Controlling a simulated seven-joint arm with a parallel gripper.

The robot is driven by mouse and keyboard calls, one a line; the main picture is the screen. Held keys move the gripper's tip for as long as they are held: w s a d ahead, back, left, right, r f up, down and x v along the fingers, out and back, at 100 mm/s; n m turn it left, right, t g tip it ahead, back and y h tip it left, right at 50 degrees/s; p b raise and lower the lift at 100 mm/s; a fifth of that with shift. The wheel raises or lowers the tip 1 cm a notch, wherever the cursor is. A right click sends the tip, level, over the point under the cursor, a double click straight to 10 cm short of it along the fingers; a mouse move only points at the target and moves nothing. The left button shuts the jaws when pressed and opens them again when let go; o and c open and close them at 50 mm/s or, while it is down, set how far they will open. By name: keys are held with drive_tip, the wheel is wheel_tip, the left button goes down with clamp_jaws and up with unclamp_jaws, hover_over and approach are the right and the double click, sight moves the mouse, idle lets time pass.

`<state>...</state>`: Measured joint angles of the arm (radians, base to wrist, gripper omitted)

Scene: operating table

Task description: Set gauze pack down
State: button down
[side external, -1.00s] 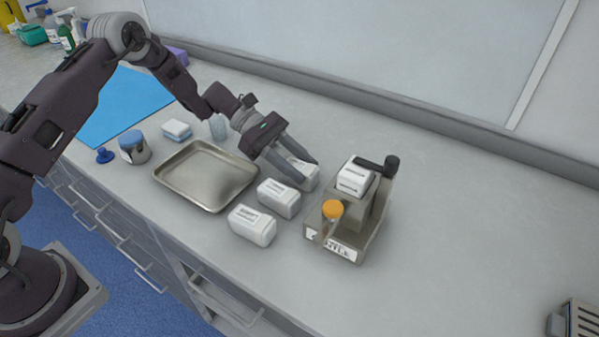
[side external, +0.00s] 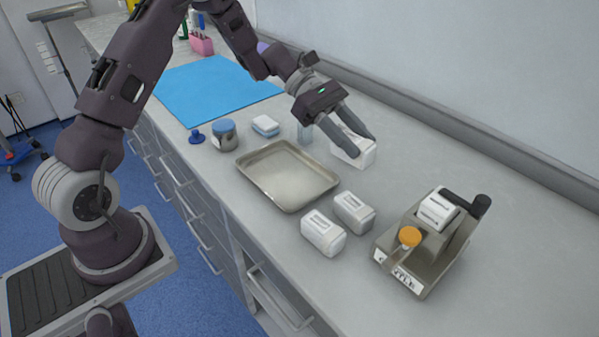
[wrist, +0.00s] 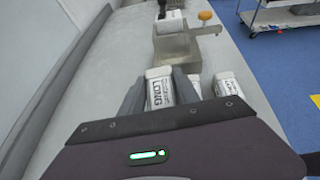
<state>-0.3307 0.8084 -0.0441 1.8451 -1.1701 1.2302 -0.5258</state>
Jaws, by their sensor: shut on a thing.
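My gripper (side external: 357,146) is shut on a white gauze pack (side external: 350,153) behind the metal tray's right end. The held pack looks raised a little above the counter, but its underside clearance is hard to judge. In the wrist view the held pack (wrist: 160,92) sits between the two fingers, with printed lettering reading "LONG". Two similar white packs stand on the counter: one at the middle (side external: 354,212) and one nearer the front edge (side external: 323,233). Another white pack (side external: 437,211) rests on a metal holder with an orange knob and black handle (side external: 452,243).
The empty metal tray (side external: 287,178) lies left of the packs. A blue-and-white stack (side external: 265,125), a blue-lidded jar (side external: 224,135), a clear vessel (side external: 305,132) and a blue mat (side external: 220,85) are farther left. The counter between the held pack and the holder is clear.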

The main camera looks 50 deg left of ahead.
drive_tip(key=s+a+n+t+y, duration=0.1)
drive_tip(key=s+a+n+t, duration=0.2)
drive_tip(key=s+a, duration=0.45)
hover_over(300, 187)
wheel_tip(300, 187, down, 9)
drive_tip(key=shift+f, duration=0.1)
drive_tip(key=shift+f, duration=0.1)
drive_tip(key=c, duration=0.9)
unclamp_jaws()
